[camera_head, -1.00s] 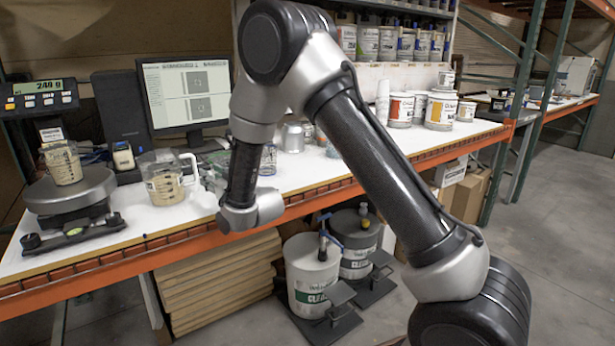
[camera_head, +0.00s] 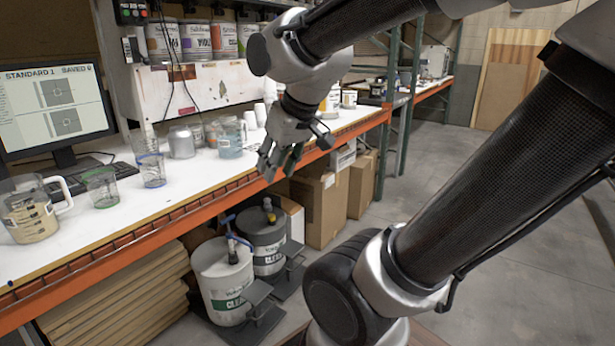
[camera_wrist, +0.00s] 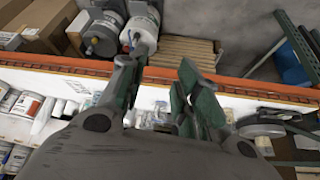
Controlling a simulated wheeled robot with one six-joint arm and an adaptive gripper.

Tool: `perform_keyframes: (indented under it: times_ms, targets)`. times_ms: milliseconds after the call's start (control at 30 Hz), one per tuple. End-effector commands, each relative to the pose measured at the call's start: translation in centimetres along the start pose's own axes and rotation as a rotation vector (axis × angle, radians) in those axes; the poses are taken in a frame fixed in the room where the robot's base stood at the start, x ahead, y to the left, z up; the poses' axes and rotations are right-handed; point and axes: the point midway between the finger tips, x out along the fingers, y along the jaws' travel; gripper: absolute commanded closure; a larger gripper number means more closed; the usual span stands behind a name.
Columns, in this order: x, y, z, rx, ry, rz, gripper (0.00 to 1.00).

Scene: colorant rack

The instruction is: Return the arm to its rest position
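My gripper (camera_head: 281,161) hangs in front of the bench's front edge in the head view, with its fingers pointing down and holding nothing that I can see. In the wrist view my gripper (camera_wrist: 157,95) shows its two green-padded fingers spread apart, with a clear gap between them. My arm is bent, with its forearm reaching across the top of the head view and another link running down at the right.
The white bench (camera_head: 165,205) with an orange front rail carries a jug (camera_head: 28,212), a green-rimmed cup (camera_head: 101,187), a blue-rimmed cup (camera_head: 151,171) and a monitor (camera_head: 52,108). Clear-base drums (camera_head: 222,283) and cardboard boxes (camera_head: 320,205) stand below. The floor at right is open.

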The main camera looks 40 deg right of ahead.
Motion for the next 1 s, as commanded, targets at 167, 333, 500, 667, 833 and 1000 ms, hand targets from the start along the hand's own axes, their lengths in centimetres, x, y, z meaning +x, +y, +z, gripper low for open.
perform_keyframes:
  times_ms: [167,333,500,667,833,1000]
  targets:
    - [-2.7,1.2,6.2,0.043,-0.106,0.029,0.68]
    - [-3.1,1.4,7.3,0.050,-0.131,0.033,0.68]
    - [-3.1,1.3,7.3,0.049,-0.131,0.032,0.68]
    - [-3.1,1.3,7.2,0.049,-0.130,0.032,0.68]
    - [-3.1,1.3,7.2,0.048,-0.130,0.032,0.68]
    - [-3.1,1.3,7.2,0.048,-0.130,0.032,0.68]
